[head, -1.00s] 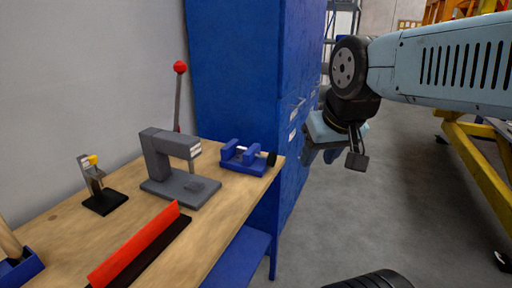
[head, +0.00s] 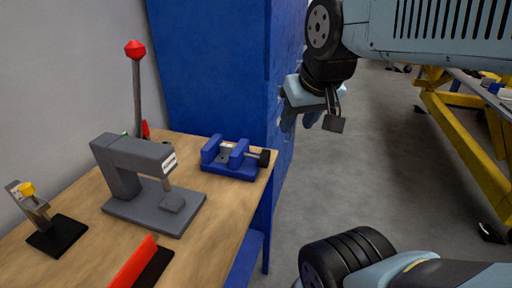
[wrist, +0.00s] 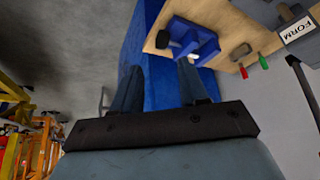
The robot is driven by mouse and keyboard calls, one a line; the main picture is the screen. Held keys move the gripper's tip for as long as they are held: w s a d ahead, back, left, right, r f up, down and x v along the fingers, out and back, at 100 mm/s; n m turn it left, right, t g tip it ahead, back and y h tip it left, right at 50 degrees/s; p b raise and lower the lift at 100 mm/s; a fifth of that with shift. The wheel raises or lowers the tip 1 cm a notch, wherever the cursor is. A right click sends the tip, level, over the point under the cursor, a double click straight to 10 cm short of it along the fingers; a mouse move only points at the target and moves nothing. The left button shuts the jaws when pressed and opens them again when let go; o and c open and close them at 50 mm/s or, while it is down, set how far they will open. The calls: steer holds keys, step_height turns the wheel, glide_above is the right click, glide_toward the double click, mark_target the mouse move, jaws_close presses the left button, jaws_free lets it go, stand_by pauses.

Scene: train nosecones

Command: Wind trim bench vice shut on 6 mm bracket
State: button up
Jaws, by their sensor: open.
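The blue bench vice (head: 231,170) sits on the right end of the wooden bench, with its black handle (head: 264,158) at its right, by the bench edge. A small grey piece with a pale label (head: 227,150) shows between its jaws; I cannot tell whether it is the bracket or whether the jaws touch it. My gripper (head: 299,122) hangs to the right of the vice, clear of the bench. In the wrist view its fingers (wrist: 160,85) are apart and empty, and the vice (wrist: 198,40) appears beyond them, upside down.
A grey press (head: 130,170) with a red-knobbed lever (head: 136,85) stands left of the vice. A small black-based clamp (head: 58,236) and a red strip (head: 134,262) are also on the bench (head: 212,222). A blue cabinet (head: 210,60) stands behind. Yellow framing (head: 465,140) is at right.

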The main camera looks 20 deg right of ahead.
steer(key=shift+o, duration=0.4)
steer(key=shift+w, duration=0.3)
steer(key=m+g, duration=0.6)
steer(key=m, duration=0.1)
glide_above(265, 150)
step_height(265, 150, down, 8)
steer(key=f, duration=1.3)
steer(key=shift+s+f, duration=0.1)
steer(key=shift+s, duration=0.1)
steer(key=shift+a, duration=0.1)
steer(key=c, duration=0.9)
steer(key=shift+a, duration=0.25)
jaws_close()
steer(key=shift+d, duration=0.25)
steer(key=shift+w, duration=0.15)
